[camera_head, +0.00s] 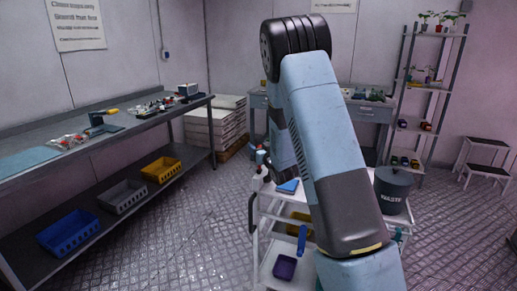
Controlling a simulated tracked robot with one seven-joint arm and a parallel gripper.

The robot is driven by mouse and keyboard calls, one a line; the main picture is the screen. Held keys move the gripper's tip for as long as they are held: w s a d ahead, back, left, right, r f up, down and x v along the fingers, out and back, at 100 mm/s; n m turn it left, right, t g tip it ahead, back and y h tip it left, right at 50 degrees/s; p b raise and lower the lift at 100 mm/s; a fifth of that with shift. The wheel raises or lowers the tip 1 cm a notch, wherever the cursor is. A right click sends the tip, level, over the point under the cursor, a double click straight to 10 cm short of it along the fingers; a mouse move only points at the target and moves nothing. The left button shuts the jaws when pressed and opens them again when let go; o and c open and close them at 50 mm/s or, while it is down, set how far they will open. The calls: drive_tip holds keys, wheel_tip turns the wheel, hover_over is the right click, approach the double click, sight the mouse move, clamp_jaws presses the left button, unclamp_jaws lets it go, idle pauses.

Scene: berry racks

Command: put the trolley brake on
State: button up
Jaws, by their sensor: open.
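The white trolley (254,222) stands in front of me, partly hidden behind my arm. Its upper tray holds a blue cloth-like item (289,186) and small bottles (261,157) at the far left corner. A blue upright piece (302,239) shows at its near side; I cannot tell what it is. A dark purple tub (284,267) sits on the lower shelf. I cannot make out the brake or the wheels. My arm rises from the bottom, bends over and comes down behind itself above the trolley. My gripper is hidden behind it.
A long bench (92,143) runs along the left, with blue (67,232), grey (122,197) and yellow (161,170) crates below. A dark waste bin (393,190) is at the trolley's right. A shelf rack (431,88) and step stool (484,160) stand back right. Floor left of the trolley is clear.

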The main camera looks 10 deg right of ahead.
clamp_jaws()
idle(0.6)
drive_tip(key=shift+w+a, duration=0.1)
